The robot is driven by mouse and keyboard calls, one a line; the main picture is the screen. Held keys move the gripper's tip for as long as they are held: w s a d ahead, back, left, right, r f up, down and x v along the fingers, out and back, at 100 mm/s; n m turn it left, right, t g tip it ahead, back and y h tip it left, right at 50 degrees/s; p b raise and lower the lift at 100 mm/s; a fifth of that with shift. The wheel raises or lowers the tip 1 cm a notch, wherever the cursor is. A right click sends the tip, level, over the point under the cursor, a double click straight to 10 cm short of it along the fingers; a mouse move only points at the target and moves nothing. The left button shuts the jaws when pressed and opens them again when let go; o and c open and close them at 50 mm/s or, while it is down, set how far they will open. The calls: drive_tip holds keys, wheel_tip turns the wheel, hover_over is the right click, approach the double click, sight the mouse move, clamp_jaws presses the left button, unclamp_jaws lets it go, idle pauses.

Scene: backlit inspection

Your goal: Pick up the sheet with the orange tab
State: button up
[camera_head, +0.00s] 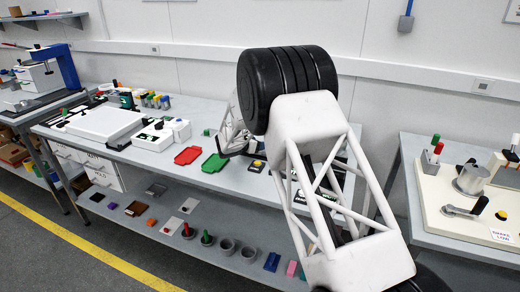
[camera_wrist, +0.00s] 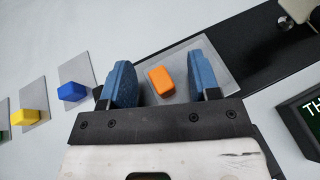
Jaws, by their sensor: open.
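In the wrist view, the orange tab (camera_wrist: 161,81) stands on a grey sheet (camera_wrist: 179,57). My gripper (camera_wrist: 160,62) is open, with one blue finger left of the orange tab and the other to its right. The fingers look apart from the tab, and nothing is held. How high the fingertips are above the sheet I cannot tell. The fingers cover parts of the sheet, and the gripper body hides its near side. In the head view, my arm blocks much of the bench around the gripper, and I cannot make out the orange tab there.
Left of it in the wrist view lie a sheet with a blue tab (camera_wrist: 72,91) and one with a yellow tab (camera_wrist: 27,116). A dark strip (camera_wrist: 268,62) runs behind, and a dark sign (camera_wrist: 304,120) is at right. The head view shows a green tray (camera_head: 215,163) and red tray (camera_head: 188,155).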

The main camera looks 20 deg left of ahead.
drive_tip(key=shift+c, duration=0.3)
clamp_jaws()
idle(0.4)
wheel_tip(320, 180, up, 10)
idle(0.6)
idle(0.5)
